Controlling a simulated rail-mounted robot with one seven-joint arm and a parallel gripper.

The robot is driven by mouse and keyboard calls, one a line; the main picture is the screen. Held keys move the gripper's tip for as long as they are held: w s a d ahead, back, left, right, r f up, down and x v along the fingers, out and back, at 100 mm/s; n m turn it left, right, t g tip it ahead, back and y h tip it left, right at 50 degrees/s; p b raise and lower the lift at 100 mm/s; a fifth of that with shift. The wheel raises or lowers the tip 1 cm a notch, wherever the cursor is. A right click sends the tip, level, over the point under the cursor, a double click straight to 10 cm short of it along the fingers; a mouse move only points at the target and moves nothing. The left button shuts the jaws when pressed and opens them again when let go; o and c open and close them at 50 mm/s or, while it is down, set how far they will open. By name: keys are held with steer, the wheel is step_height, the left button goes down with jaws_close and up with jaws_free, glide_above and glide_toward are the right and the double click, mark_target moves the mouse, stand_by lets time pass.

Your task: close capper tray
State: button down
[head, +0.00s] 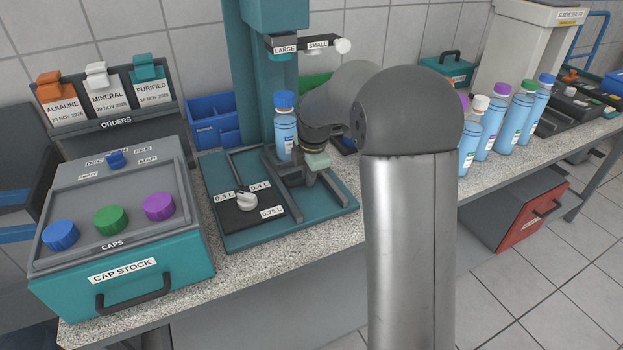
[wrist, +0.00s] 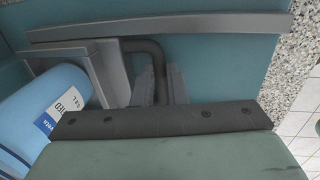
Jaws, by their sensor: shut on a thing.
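The capper (head: 268,85) is a teal machine with a tall column and a head labelled LARGE and SMALL. Its grey tray (head: 290,168) lies on the teal base, below the head. A light blue bottle (head: 286,135) with a blue cap stands upright in the tray; its side also shows at the left of the wrist view (wrist: 45,112). My gripper (head: 317,160) is just right of the bottle, low at the tray. A dark bent handle (wrist: 156,62) runs down to the finger pad in the wrist view.
A cap stock box (head: 150,280) with blue, green and purple caps stands at left, before an order rack (head: 115,122). A volume dial (head: 246,199) sits on the base left of the tray. Several filled bottles (head: 495,122) stand on the counter at right, beyond my arm.

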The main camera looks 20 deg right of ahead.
steer(key=shift+w+r, duration=0.1)
steer(key=shift+w, duration=0.3)
steer(key=shift+a+r, duration=0.1)
steer(key=c, duration=1.5)
jaws_free()
steer(key=shift+w, duration=0.15)
steer(key=shift+o, duration=0.2)
steer(key=s+r, duration=0.1)
steer(key=r, duration=0.7)
steer(key=s+r, duration=0.2)
steer(key=r, duration=0.7)
steer(key=shift+s+d+p, duration=0.3)
steer(key=shift+p, duration=0.15)
steer(key=shift+s+f, duration=0.1)
